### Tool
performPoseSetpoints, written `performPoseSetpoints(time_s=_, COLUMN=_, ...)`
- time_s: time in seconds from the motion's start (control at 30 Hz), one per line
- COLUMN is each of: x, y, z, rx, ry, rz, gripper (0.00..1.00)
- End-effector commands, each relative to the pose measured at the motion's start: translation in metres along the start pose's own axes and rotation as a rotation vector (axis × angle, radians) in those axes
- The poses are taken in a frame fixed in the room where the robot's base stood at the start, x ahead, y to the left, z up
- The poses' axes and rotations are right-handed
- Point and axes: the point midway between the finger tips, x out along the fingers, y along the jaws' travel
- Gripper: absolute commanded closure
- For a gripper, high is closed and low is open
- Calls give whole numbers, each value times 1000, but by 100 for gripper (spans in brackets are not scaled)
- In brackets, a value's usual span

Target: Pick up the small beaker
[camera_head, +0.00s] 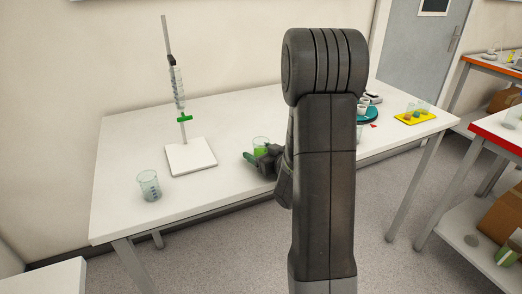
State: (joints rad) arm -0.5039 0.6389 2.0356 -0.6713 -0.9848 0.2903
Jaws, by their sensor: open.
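A small clear beaker (260,146) with green liquid stands on the white table (118,205), left of my arm. My gripper (262,160) is open and low over the table, right at this beaker. A finger covers part of the beaker's lower side. I cannot tell whether the fingers touch it or are around it. Another clear glass beaker (149,187), empty-looking with dark markings, stands near the table's left front. My arm hides much of the table's middle.
Right of my arm are a teal round device (368,115) and a yellow tray (415,117) with small items. A red-edged shelf (496,139) stands at the right. The front left of the table has free room.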

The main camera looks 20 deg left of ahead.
Motion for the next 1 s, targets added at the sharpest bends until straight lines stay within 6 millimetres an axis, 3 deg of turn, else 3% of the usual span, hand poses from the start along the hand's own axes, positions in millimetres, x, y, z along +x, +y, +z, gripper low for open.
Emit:
performPoseSetpoints(time_s=0.07, x=0, y=0, z=0, rx=0, ry=0, rz=0, gripper=32)
performPoseSetpoints(time_s=0.3, x=0, y=0, z=0, rx=0, ry=0, rz=0, gripper=79)
performPoseSetpoints(time_s=0.67, x=-2, y=0, z=-8, rx=-2, ry=2, rz=0, gripper=80)
performPoseSetpoints(time_s=1.0, x=-14, y=0, z=-66, rx=-4, ry=6, rz=1, gripper=80)
